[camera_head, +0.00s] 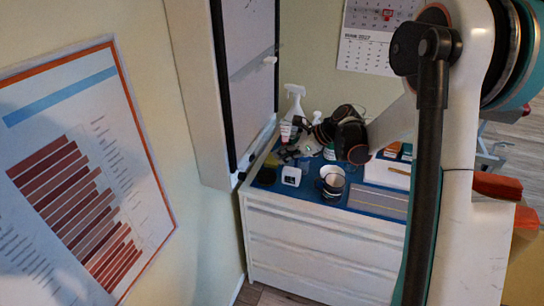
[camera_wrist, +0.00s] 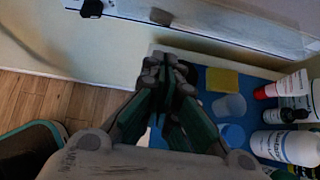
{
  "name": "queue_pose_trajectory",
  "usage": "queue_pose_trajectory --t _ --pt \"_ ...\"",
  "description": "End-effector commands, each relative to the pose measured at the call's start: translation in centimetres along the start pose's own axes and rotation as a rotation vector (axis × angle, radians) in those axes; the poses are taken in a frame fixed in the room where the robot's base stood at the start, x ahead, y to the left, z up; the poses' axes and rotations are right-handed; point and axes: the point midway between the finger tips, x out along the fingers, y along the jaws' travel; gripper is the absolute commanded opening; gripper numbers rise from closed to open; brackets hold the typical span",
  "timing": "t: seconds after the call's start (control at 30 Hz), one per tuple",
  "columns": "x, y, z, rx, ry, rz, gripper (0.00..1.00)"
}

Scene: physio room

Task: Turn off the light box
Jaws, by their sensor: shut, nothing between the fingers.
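The light box (camera_head: 202,90) hangs on the wall in the head view, with a pale grey panel in a black-edged frame. I cannot tell whether it is lit. A small dark knob (camera_head: 241,176) shows near its lower end. In the wrist view, the box's lower edge (camera_wrist: 215,30) runs across the top, with a black knob (camera_wrist: 91,8) on it. My gripper (camera_wrist: 168,66) is shut and empty, below that edge and apart from it, to the right of the black knob.
A white drawer cabinet (camera_head: 310,243) with a blue top stands below the box. It holds a spray bottle (camera_head: 294,101), a metal cup (camera_head: 331,181), a small white device (camera_head: 291,176) and, in the wrist view, a yellow sponge (camera_wrist: 222,80) and several bottles. Wooden floor lies left.

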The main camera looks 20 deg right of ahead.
Motion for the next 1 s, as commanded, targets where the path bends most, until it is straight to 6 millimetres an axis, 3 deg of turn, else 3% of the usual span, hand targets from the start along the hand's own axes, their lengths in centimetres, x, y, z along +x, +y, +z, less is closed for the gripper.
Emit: queue_pose_trajectory --t 0.1,0.33,1.0 --pt "-2.8 -0.1 0.2 0.001 0.001 -0.002 0.00" --pt "-5.7 -0.2 0.0 -0.001 0.002 0.000 0.00" --pt "-6.3 0.0 0.0 -0.010 0.005 0.000 0.00"
